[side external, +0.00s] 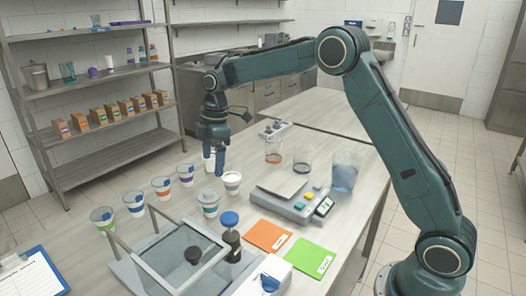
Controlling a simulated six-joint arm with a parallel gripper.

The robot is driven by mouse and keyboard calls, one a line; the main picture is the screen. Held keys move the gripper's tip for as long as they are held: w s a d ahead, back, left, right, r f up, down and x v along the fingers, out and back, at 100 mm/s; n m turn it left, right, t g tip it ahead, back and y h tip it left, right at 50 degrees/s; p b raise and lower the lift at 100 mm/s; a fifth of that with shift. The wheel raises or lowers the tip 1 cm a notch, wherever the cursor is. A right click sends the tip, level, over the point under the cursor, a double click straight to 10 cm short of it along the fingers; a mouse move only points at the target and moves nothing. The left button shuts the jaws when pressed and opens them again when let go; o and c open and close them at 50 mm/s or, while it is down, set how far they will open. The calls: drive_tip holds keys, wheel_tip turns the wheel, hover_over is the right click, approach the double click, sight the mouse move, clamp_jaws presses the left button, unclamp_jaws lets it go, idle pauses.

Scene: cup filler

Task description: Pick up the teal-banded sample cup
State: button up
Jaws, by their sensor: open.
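My gripper (213,158) points straight down over the far left part of the table (330,110). Its jaws are open; a pale shape at the fingers may be a cup behind them, which I cannot make out. Small white cups stand in a slanting row: a green-banded one (102,219), one with a blue mark (135,204), an orange-banded one (162,189) and another (186,174) nearest the gripper on the left. A white cup (232,185) and a cup with a grey top (209,203) stand just in front of the gripper. I cannot tell which band is teal.
A glass-topped frame (180,258), a blue-capped bottle (230,238) and orange (269,236) and green (310,257) cards fill the front.

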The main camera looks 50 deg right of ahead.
sight(209, 192)
drive_tip(key=shift+w+f+n, duration=0.4)
drive_tip(key=shift+w+f, duration=0.3)
drive_tip(key=shift+f, duration=0.3)
drive_tip(key=f, duration=0.7)
drive_tip(key=shift+w+a+f, duration=0.15)
drive_tip(key=shift+a+f, duration=0.1)
drive_tip(key=shift+a, duration=0.15)
drive_tip(key=shift+f, duration=0.5)
drive_tip(key=shift+f, duration=0.1)
drive_tip(key=shift+w+a+f, duration=0.1)
drive_tip(key=shift+w+f, duration=0.1)
drive_tip(key=shift+f, duration=1.05)
drive_tip(key=shift+w+a+f, duration=0.1)
drive_tip(key=shift+w+f, duration=0.05)
drive_tip(key=shift+f, duration=1.1)
drive_tip(key=c, duration=1.1)
